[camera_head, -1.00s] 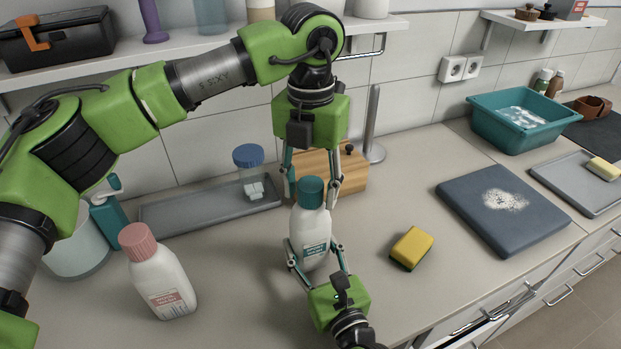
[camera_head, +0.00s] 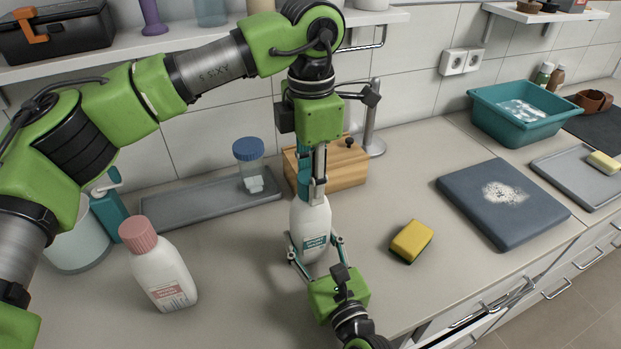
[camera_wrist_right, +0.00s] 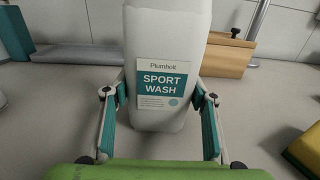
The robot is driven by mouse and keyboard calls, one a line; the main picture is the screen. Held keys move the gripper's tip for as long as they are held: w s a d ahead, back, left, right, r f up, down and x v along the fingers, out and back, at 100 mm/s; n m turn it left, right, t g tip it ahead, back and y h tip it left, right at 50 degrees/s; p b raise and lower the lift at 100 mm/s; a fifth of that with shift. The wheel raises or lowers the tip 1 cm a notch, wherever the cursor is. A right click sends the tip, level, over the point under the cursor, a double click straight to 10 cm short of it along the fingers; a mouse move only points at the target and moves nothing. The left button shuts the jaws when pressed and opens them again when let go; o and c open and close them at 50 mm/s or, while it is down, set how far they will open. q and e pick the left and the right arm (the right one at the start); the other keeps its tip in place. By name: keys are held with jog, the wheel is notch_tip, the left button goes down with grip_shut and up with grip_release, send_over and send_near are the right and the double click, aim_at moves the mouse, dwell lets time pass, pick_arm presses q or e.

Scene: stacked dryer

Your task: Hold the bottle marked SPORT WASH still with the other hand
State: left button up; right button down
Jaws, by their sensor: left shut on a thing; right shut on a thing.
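The white SPORT WASH bottle (camera_head: 311,222) stands upright on the counter in the middle of the head view. Its label (camera_wrist_right: 163,84) faces the right wrist camera. My right gripper (camera_head: 316,252) is shut on the lower body of the bottle, one finger on each side; its fingers also show in the right wrist view (camera_wrist_right: 160,92).
A white bottle with a pink cap (camera_head: 163,270) stands to the left. A yellow sponge (camera_head: 411,241) lies to the right, near a dark blue folded cloth or board (camera_head: 470,210). A wooden block (camera_head: 345,172) and a grey tray (camera_head: 190,200) are behind. The front counter is partly free.

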pick_arm(q)
jog(key=shift+m, duration=1)
jog(key=o, duration=1.3)
notch_tip(320, 180, up, 12)
pick_arm(e)
jog(key=c, duration=0.8)
grip_release()
